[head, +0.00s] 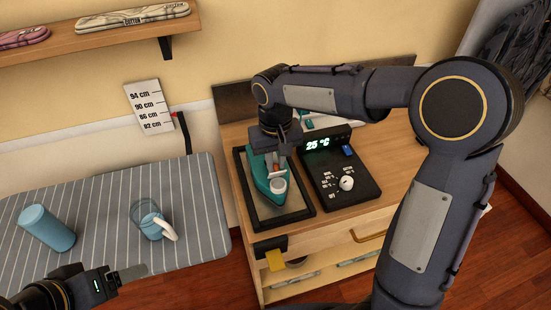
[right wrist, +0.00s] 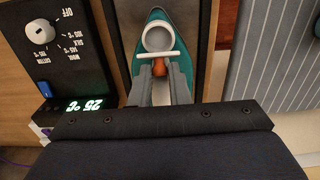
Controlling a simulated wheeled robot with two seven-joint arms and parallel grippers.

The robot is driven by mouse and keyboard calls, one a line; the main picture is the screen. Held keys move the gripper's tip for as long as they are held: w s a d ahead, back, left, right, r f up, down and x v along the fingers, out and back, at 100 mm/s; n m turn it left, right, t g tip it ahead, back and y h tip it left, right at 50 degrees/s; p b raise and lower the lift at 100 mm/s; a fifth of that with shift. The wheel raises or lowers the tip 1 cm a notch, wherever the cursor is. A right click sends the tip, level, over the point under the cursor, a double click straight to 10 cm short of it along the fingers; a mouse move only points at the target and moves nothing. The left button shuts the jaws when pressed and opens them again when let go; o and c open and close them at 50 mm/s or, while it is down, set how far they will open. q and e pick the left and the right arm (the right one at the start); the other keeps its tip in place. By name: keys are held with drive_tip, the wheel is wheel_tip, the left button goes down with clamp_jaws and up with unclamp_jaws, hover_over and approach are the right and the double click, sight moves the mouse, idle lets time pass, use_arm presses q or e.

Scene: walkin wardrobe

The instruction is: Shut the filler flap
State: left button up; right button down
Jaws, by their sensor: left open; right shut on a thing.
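A teal iron (head: 262,182) lies on a black-framed rest (head: 308,211) on the wooden cabinet. Its white round filler opening (right wrist: 158,38) faces up in the right wrist view, with a thin white bar (right wrist: 170,54) beside it. I cannot clearly tell the flap's angle. My right gripper (head: 275,163) reaches down over the iron. In the right wrist view its fingers (right wrist: 158,78) are shut on a small orange-brown piece (right wrist: 158,67) beside the white bar. My left gripper (head: 125,280) is open and empty in front of the ironing board, away from the iron.
A black control panel (head: 330,184) reading 25 °C, with a white knob (head: 346,183), stands right of the iron. A blue cylinder (head: 47,228) and a clear jug (head: 151,221) with a white handle stand on the striped ironing board (head: 100,190). A shelf (head: 105,37) is above.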

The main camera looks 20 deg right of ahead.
sight(277, 176)
drive_tip(key=shift+s+f+t+b, duration=0.2)
drive_tip(key=shift+t+b, duration=0.1)
drive_tip(key=shift+b, duration=0.45)
drive_tip(key=s+f+t+b, duration=0.1)
drive_tip(key=t+b, duration=0.3)
drive_tip(key=b, duration=0.6)
drive_tip(key=s+f+t+b, duration=0.1)
drive_tip(key=t+b, duration=0.3)
drive_tip(key=b, duration=0.7)
drive_tip(key=s+f+t+b, duration=0.1)
drive_tip(key=s+t+b, duration=0.2)
drive_tip(key=b, duration=0.7)
drive_tip(key=shift+d+f+t+b, duration=0.1)
drive_tip(key=shift+t+b, duration=0.2)
drive_tip(key=shift+t, duration=0.2)
drive_tip(key=shift+s+r+b, duration=0.1)
drive_tip(key=shift+r+b, duration=0.1)
drive_tip(key=shift+b, duration=0.4)
drive_tip(key=c, duration=1.4)
unclamp_jaws()
drive_tip(key=p+v, duration=0.1)
drive_tip(key=v, duration=0.6)
drive_tip(key=shift+s+d+p, duration=0.1)
drive_tip(key=shift+s+p, duration=0.3)
drive_tip(key=shift+s, duration=0.05)
